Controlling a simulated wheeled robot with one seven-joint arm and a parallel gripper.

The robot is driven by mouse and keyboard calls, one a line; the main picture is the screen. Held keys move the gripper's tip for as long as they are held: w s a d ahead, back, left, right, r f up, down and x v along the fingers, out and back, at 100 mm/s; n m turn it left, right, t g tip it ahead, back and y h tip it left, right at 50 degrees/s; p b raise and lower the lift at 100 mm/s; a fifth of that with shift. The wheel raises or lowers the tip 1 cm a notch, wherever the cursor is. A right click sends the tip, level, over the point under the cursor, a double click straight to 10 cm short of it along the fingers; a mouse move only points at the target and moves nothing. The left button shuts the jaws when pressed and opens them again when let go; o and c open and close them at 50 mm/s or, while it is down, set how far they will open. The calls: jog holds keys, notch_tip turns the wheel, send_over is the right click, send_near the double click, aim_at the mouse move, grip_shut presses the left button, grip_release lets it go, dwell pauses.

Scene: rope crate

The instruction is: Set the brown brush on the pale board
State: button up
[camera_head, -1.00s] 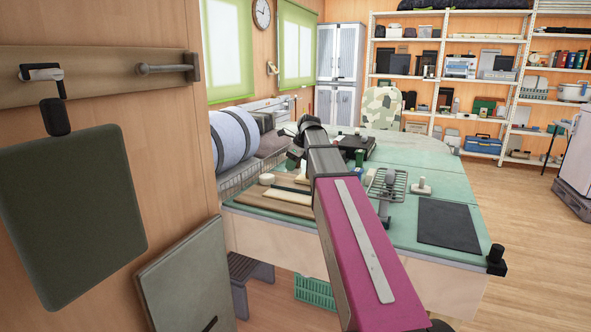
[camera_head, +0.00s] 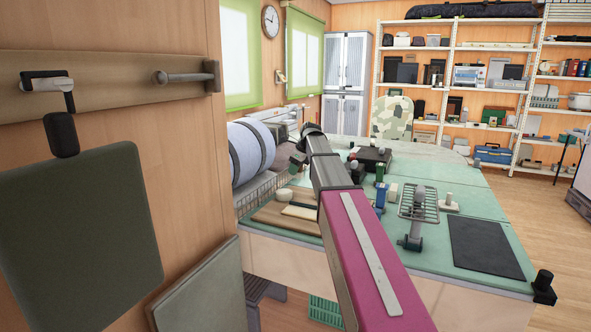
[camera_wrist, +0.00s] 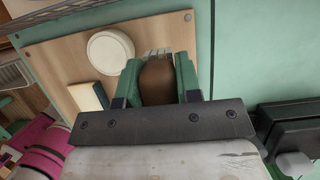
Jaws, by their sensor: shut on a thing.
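In the wrist view the brown brush (camera_wrist: 158,84) is between the green fingers of my gripper (camera_wrist: 159,72), which is shut on it. Its pale bristles show just past the fingertips. The brush overlaps the pale wooden board (camera_wrist: 60,65) in the picture; whether they touch I cannot tell. The board also shows in the head view (camera_head: 268,214), at the near left of the green table, left of my arm. My arm hides the brush there, and the gripper is not clearly seen.
On the board lie a white round thing (camera_wrist: 110,51) and a cream block with a dark end (camera_wrist: 86,97). A wire basket (camera_head: 262,186) stands behind the board. A wire rack (camera_head: 417,205) and a dark mat (camera_head: 485,246) are to the right. A wooden panel (camera_head: 185,180) stands close at left.

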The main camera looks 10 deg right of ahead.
aim_at(302, 167)
jog(key=shift+f, duration=2.85)
jog(key=shift+f, duration=0.45)
jog(key=o, duration=0.9)
jog(key=v, duration=1)
jog(key=shift+s+d+r, duration=0.15)
jog(key=shift+r, duration=0.15)
